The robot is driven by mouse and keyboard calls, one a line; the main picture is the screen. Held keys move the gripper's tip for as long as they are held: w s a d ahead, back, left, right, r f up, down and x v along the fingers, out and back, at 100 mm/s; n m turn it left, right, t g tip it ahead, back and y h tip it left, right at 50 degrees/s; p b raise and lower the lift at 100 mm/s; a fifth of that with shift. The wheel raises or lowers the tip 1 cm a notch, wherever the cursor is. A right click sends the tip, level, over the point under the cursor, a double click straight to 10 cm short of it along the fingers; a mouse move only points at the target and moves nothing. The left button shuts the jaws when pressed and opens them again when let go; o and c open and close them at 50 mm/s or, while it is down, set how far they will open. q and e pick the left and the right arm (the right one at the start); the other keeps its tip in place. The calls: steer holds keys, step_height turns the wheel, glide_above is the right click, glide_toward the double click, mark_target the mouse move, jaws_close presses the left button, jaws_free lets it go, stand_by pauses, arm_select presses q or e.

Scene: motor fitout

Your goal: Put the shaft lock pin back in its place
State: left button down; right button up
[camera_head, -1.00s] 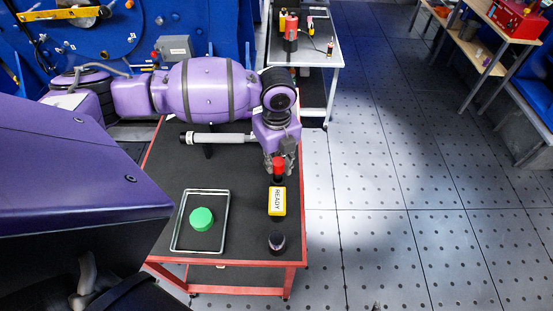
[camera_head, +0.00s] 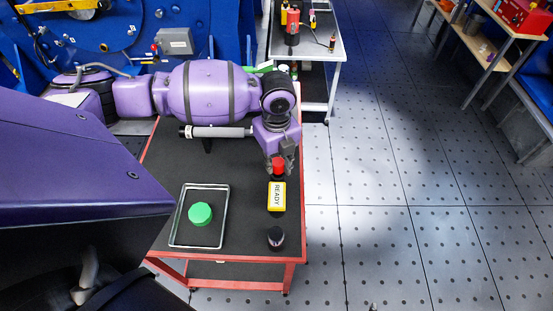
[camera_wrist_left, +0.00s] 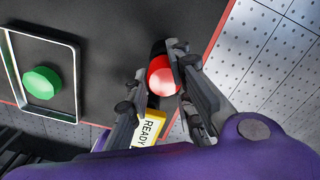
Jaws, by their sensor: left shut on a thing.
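A round red knob (camera_head: 278,167), which I take to be the head of the shaft lock pin, is at the right part of the black-topped table. My left gripper (camera_head: 279,160) comes down over it and is shut on it. In the left wrist view the red knob (camera_wrist_left: 163,76) sits between the two grey fingers. Whatever lies under the knob is hidden, so I cannot tell whether it stands in a hole or is clear of the surface. A yellow block marked READY (camera_head: 276,195) is just in front of it. My right gripper is not in view.
A wire-rimmed tray (camera_head: 176,235) holds a green round cap (camera_head: 200,214). A dark round knob (camera_head: 276,237) stands near the table's front right. A grey cylinder (camera_head: 220,132) lies behind. The red-edged table (camera_head: 245,225) has bare room in its middle.

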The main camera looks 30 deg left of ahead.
arm_select(q)
steer(key=shift+f+b, duration=0.35)
steer(key=shift+f, duration=0.85)
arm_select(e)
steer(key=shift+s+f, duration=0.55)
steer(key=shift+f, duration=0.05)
arm_select(q)
steer(key=c, duration=1.5)
jaws_free()
steer(key=shift+o, duration=0.2)
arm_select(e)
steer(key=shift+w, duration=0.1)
arm_select(q)
steer(key=shift+r, duration=0.25)
step_height(320, 180, up, 12)
steer(key=shift+f, duration=0.25)
